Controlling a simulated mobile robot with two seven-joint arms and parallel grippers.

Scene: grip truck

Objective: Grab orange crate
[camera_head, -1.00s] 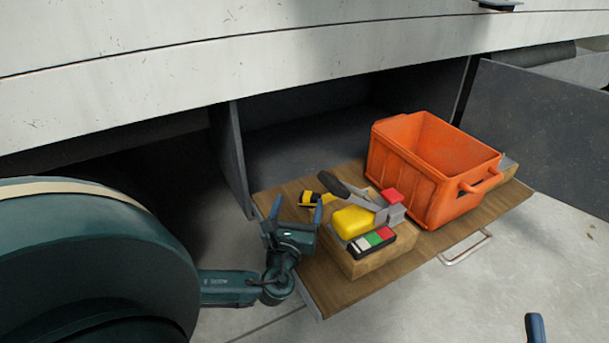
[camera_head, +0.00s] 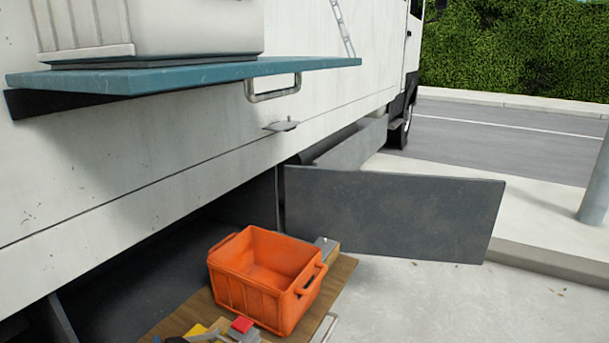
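The orange crate (camera_head: 247,294) stands upright on a wooden pull-out board (camera_head: 343,270) at the bottom of the view, beside the truck's open lower compartment. It looks empty, and a handle shows on its right side. Neither of my grippers shows in this view.
A dark open panel (camera_head: 395,212) stands behind and right. A teal shelf (camera_head: 190,75) juts out above.

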